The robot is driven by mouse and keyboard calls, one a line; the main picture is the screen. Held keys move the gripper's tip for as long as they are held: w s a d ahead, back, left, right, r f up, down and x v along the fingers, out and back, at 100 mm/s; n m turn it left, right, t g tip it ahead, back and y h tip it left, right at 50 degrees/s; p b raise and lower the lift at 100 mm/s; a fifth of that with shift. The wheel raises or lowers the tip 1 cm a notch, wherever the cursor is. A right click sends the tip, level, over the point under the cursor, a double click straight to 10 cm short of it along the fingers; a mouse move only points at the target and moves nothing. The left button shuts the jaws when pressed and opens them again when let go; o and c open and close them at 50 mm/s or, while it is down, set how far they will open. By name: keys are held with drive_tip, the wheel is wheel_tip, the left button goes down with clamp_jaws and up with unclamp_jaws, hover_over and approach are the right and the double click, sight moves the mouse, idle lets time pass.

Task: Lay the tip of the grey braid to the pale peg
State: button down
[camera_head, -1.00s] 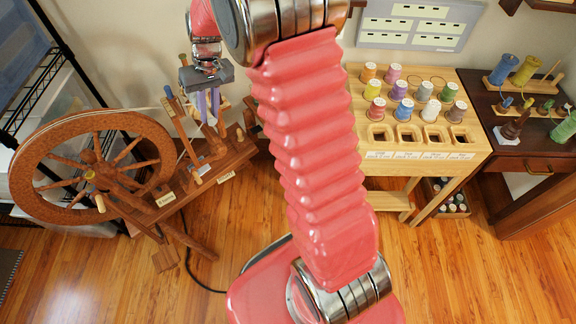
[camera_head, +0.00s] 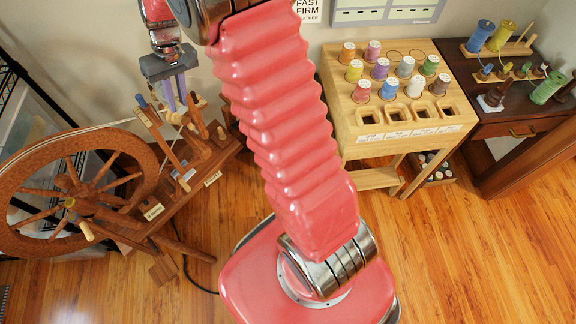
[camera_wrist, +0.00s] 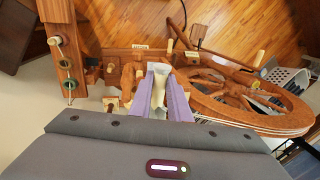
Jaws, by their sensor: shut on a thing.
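My gripper (camera_head: 179,106) hangs above the right end of the spinning wheel's wooden base in the head view. Its two purple fingers (camera_wrist: 160,72) are shut on a pale grey-cream strip in the wrist view. It looks like the grey braid (camera_wrist: 159,86), but its tip and full length cannot be made out. Several pegs stand about the wheel. A pale knob (camera_head: 87,231) juts from near the wheel, and a pale peg also shows there in the wrist view (camera_wrist: 258,58). I cannot tell which one is the task's pale peg.
The spinning wheel (camera_head: 20,180) stands at the left, with small labels (camera_head: 153,211) on its base. A light wooden stand (camera_head: 345,115) holds several thread spools. A dark table (camera_head: 490,125) with more spools is at the right.

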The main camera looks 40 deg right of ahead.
drive_tip(key=shift+a, duration=0.2)
drive_tip(key=s+d+f+m, duration=0.4)
drive_tip(key=s+d+f, duration=0.4)
drive_tip(key=s+d, duration=0.45)
drive_tip(key=s+d+f, duration=0.1)
drive_tip(key=s+f, duration=0.4)
drive_tip(key=s, duration=0.3)
drive_tip(key=s+d+f, duration=0.2)
drive_tip(key=s+f, duration=0.4)
drive_tip(key=s, duration=0.2)
drive_tip(key=shift+d+f+t, duration=0.25)
drive_tip(key=shift+t, duration=0.15)
drive_tip(key=w+d+f, duration=0.2)
drive_tip(key=w, duration=0.4)
drive_tip(key=shift+d+f, duration=0.15)
drive_tip(key=shift+f, duration=0.15)
